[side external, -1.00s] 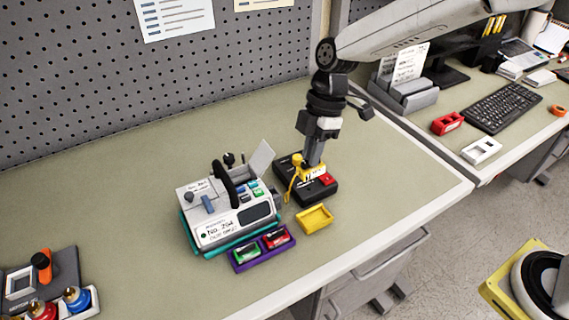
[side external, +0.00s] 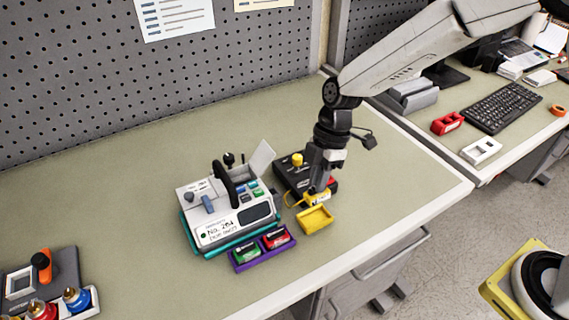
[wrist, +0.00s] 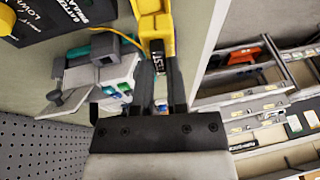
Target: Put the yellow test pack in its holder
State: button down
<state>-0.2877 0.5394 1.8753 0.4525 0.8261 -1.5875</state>
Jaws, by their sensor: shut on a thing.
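My gripper (side external: 319,190) is shut on the yellow test pack (side external: 316,199), which hangs just behind and above the yellow holder (side external: 315,221), an open shallow tray on the bench. A thin yellow cable runs from the pack to the left. In the wrist view, the dark fingers close on the pack (wrist: 158,60), whose dark label reads "TEST". Yellow parts beyond it overlap, so I cannot tell pack from holder there, or whether they touch. The black tester (side external: 291,173) with a yellow knob (side external: 297,159) stands behind my gripper.
The white pump (side external: 215,215) stands left of the holder on a teal base. A purple tray (side external: 262,255) with a green and a red pack lies before it. The bench's front edge is close to the holder.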

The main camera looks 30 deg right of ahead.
aim_at(317, 195)
jog(key=shift+f, duration=0.1)
jog(key=shift+f, duration=2.35)
jog(key=shift+f, duration=1.05)
dwell(0.4)
jog(key=c, duration=1)
grip_release()
jog(key=shift+o, duration=0.2)
jog(key=shift+r, duration=0.2)
jog(key=shift+r, duration=0.9)
